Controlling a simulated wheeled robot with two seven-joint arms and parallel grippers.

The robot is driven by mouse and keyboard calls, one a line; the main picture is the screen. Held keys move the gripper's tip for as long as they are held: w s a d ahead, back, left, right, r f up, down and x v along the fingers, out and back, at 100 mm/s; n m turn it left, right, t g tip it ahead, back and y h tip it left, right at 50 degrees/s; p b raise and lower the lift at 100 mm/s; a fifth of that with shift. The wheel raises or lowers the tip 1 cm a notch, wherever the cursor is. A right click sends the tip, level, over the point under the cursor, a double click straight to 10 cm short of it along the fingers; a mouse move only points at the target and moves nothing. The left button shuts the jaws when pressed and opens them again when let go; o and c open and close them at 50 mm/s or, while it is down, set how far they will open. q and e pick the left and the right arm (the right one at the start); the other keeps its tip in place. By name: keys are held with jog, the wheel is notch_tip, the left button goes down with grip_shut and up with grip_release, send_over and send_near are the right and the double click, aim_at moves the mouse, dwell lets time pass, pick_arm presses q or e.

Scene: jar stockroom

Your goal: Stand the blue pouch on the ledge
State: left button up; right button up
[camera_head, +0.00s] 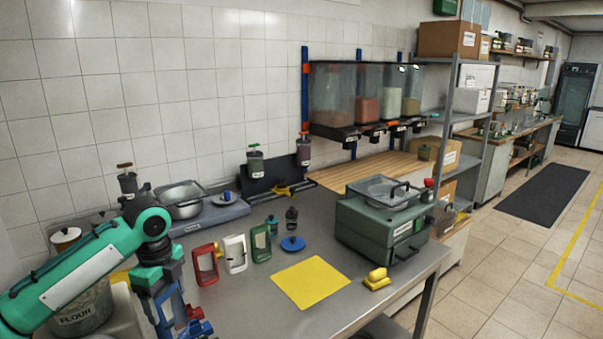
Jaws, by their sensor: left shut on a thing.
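My left gripper (188,326) is at the bottom left, pointing down over the near left end of the metal table. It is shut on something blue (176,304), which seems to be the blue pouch. The gripper's parts and the frame's bottom edge hide most of it, so I cannot tell its shape or tilt. No other blue pouch shows. I cannot tell for sure which surface is the ledge; a raised wooden board (350,176) runs along the wall behind the table. My right gripper is not in view.
A scale with a metal pan (181,199) is behind. Clear dispensers (365,98) hang above the board.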

pick_arm(q)
jog(key=s+d+f+n, duration=0.3)
jog(key=s+f+n, duration=0.2)
jog(key=n, duration=0.5)
jog(key=s+d+f+n, duration=0.4)
jog(key=s+f+n, duration=0.2)
jog(key=s+n, duration=0.4)
jog(key=shift+s+d+n+p, duration=0.15)
jog(key=shift+n+p, duration=0.15)
jog(key=shift+n, duration=0.1)
